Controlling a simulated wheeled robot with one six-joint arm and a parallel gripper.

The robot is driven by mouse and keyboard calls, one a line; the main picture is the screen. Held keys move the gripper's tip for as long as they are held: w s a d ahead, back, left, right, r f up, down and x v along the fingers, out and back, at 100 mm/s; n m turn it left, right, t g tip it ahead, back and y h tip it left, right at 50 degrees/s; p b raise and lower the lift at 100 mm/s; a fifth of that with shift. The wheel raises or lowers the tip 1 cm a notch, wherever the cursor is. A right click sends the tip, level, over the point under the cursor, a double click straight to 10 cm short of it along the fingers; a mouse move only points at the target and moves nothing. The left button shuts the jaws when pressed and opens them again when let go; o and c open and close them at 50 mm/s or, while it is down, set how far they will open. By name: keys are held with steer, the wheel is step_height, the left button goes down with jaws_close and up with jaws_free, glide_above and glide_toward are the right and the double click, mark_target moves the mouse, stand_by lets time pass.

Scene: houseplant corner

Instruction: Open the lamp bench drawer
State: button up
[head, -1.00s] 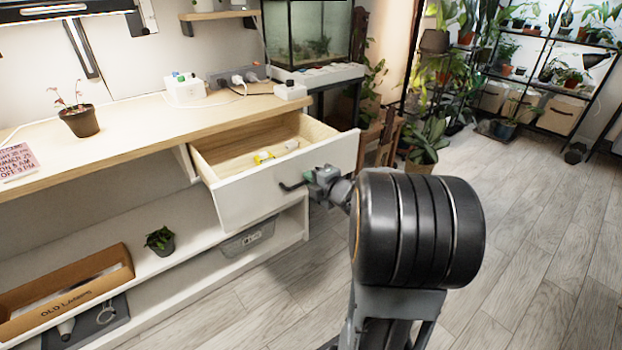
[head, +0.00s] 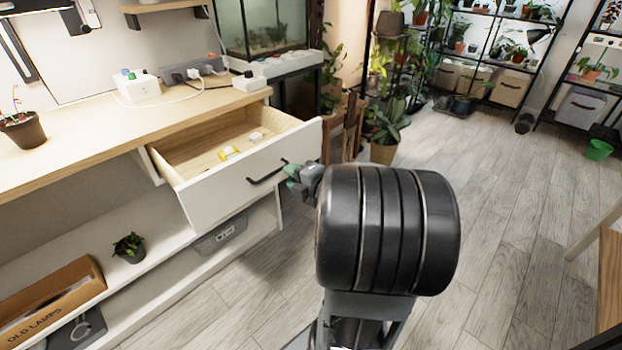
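The lamp bench drawer (head: 235,180) is pulled well out of the bench, and its inside shows from above. Its white front has a dark bar handle (head: 266,174). My gripper (head: 291,174) is at the right end of the handle, in front of the drawer front. The handle's bar shows nearly whole, to the left of the fingers. The fingers are small and partly hidden by my arm, so I cannot tell their opening or whether they touch the handle.
The bench top (head: 110,125) holds a potted plant (head: 22,130), a white socket box (head: 137,86) and cables. The lower shelf holds a small plant (head: 129,247) and a cardboard box (head: 50,300). Open wooden floor (head: 500,220) lies to the right. A wooden piece (head: 610,275) stands at the right edge.

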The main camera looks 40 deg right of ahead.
steer(key=a+v, duration=0.1)
steer(key=v, duration=0.6)
steer(key=shift+s+d, duration=0.25)
steer(key=shift+d, duration=0.2)
